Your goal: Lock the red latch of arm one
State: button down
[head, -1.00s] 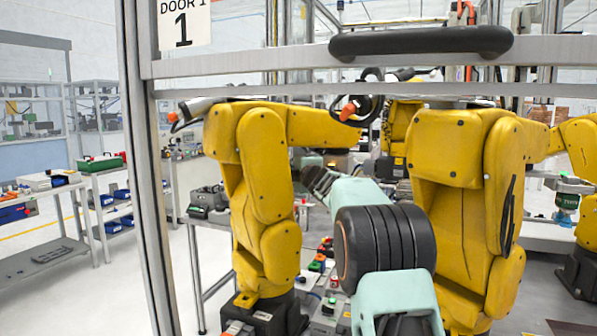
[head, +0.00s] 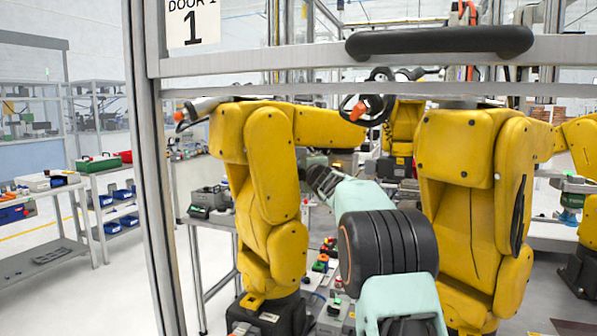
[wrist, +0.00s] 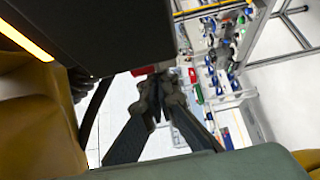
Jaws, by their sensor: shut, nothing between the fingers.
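A yellow robot arm (head: 270,180) stands behind the door frame, left of centre in the head view. An orange-red round part (head: 357,111) sits in a black ring at the end of its forearm, and another (head: 178,116) is at its far left end. I cannot tell whether either is the red latch. My gripper (head: 318,178) is small and dark beside the yellow arm, partly hidden by my arm. In the wrist view my gripper (wrist: 156,98) has its black fingers shut and empty. A small red part (wrist: 192,75) shows beyond it; I cannot tell what it is.
A "DOOR 1" sign (head: 192,22) hangs on a metal frame with a black handle bar (head: 440,41) across the front. A second yellow arm (head: 460,190) stands close on the right. Shelves (head: 100,180) stand at left, with clear floor between.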

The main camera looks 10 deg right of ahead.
jog(key=shift+w+d+m+h, duration=0.25)
jog(key=shift+m+h, duration=0.15)
jog(key=shift+h, duration=0.3)
dwell(0.6)
